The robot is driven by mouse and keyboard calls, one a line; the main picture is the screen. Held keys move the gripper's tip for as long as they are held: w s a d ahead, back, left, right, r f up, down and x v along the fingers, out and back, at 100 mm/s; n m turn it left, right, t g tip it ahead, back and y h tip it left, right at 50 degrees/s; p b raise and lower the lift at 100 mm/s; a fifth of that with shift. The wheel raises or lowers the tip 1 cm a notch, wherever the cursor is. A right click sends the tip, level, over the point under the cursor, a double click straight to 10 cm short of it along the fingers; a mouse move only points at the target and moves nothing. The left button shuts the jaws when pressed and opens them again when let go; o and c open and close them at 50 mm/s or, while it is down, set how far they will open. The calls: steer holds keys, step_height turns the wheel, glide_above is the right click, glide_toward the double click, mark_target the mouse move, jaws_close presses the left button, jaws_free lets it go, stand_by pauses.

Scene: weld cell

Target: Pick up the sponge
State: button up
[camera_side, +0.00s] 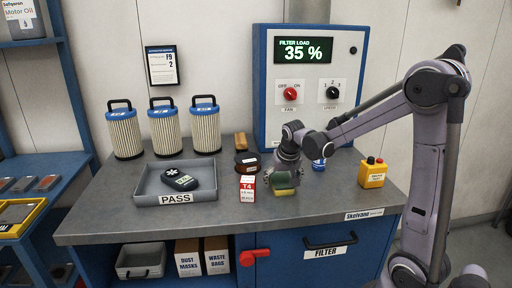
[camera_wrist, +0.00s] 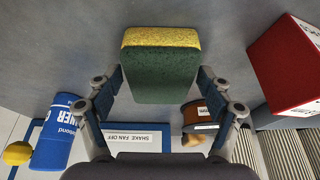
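The sponge (camera_side: 281,178) is a small block with a yellow layer and a dark green layer, near the middle of the bench in the side view. In the wrist view the sponge (camera_wrist: 160,72) shows its green face, with a yellow strip along the far edge. My gripper (camera_side: 284,172) is right at the sponge, pointing down. In the wrist view my gripper's fingers (camera_wrist: 160,85) sit at its left and right sides and appear to touch both. I cannot tell whether the sponge is clear of the bench top.
A blue can (camera_side: 319,164) and yellow button box (camera_side: 373,173) are to the right. A grey PASS tray (camera_side: 150,185) is further left. The control cabinet (camera_side: 262,85) stands behind.

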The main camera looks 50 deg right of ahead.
steer(key=c, duration=0.4)
steer(key=shift+r, duration=0.1)
